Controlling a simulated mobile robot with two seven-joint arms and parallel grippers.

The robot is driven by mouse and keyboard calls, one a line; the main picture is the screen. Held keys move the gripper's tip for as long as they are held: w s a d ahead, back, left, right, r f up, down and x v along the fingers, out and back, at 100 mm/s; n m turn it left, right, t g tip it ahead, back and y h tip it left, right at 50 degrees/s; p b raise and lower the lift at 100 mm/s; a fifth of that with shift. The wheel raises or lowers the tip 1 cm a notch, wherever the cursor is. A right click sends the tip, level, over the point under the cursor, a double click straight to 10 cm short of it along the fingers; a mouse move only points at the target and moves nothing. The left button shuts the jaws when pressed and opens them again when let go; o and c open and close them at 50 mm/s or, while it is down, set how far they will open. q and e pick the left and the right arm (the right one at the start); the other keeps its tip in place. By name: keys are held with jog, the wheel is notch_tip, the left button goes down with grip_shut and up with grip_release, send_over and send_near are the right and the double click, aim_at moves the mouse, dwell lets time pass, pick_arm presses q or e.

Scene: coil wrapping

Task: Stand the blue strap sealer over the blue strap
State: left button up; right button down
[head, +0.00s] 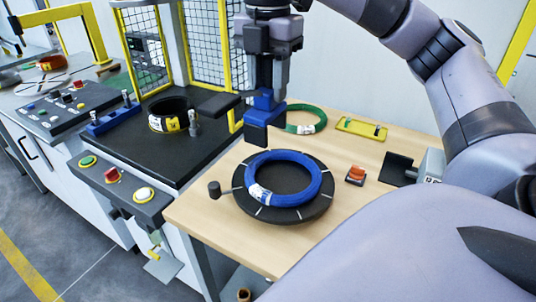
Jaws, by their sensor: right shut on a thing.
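My right gripper (268,86) is shut on the blue strap sealer (262,115), a blue block with a dark lever reaching out to the left. It holds the sealer upright above the back edge of a black round turntable (318,207). A blue coil (318,168) with a white label lies flat on the turntable, just in front of and below the sealer. I cannot make out a separate blue strap from the coil. My left gripper is not in view.
A green coil (315,125) and a yellow-green tool (361,129) lie at the back of the wooden table (230,236). A small orange-and-black item (355,175) sits right of the turntable. A black machine bed (140,155) with mesh guard stands to the left.

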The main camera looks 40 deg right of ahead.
aim_at(268, 115)
notch_tip(268, 115, down, 6)
jog(key=b, duration=0.2)
jog(key=shift+f+b, duration=0.15)
jog(key=shift+b, duration=0.15)
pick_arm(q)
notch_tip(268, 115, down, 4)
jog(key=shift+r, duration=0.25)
pick_arm(e)
notch_tip(268, 115, down, 9)
pick_arm(q)
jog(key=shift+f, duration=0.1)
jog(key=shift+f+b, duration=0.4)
jog(key=shift+b, duration=0.05)
pick_arm(e)
jog(key=shift+f, duration=0.5)
jog(key=c, duration=0.7)
grip_release()
jog(key=shift+c, duration=0.2)
